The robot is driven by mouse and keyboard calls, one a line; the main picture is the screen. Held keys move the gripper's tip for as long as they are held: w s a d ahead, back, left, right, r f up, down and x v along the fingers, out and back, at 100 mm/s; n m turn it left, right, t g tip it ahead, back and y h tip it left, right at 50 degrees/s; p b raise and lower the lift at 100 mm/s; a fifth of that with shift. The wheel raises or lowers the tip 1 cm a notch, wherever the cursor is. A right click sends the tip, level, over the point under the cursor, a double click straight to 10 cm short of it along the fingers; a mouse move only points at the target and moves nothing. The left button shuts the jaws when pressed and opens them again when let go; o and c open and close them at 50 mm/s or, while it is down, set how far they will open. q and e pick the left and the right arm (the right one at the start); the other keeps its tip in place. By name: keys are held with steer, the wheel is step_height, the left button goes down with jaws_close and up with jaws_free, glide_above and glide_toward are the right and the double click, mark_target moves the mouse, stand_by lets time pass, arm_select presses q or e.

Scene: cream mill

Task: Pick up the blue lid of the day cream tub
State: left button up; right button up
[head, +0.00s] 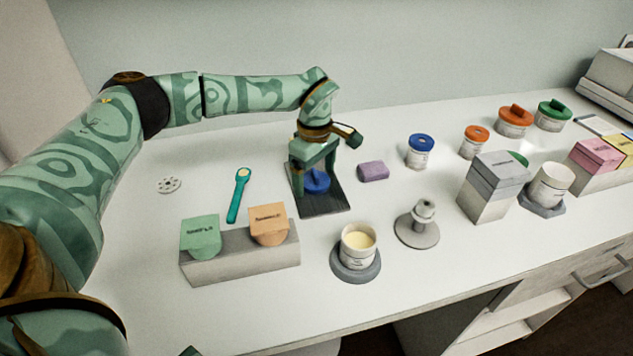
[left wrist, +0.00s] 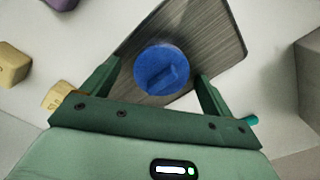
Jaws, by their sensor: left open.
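The round blue lid (head: 316,183) with a raised bar grip lies on a dark brushed plate (head: 322,204) in the middle of the table. In the left wrist view the lid (left wrist: 150,72) lies between the two fingers. My left gripper (head: 315,172) points down over it, open, with a finger on either side; its fingers (left wrist: 157,76) show gaps to the lid. An open white tub of pale cream (head: 358,252) stands on a grey round base to the front right; I cannot read its label.
A purple block (head: 373,171) and a blue-lidded jar (head: 420,152) stand right of the plate. A grey stand with green and orange cards (head: 240,263) is at front left, a teal spoon (head: 238,195) behind it. A grey stamp-like piece (head: 418,230) stands right of the cream tub.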

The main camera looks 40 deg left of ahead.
arm_select(q)
steer(key=shift+r, duration=0.15)
steer(key=shift+c, duration=1.2)
steer(key=c, duration=0.8)
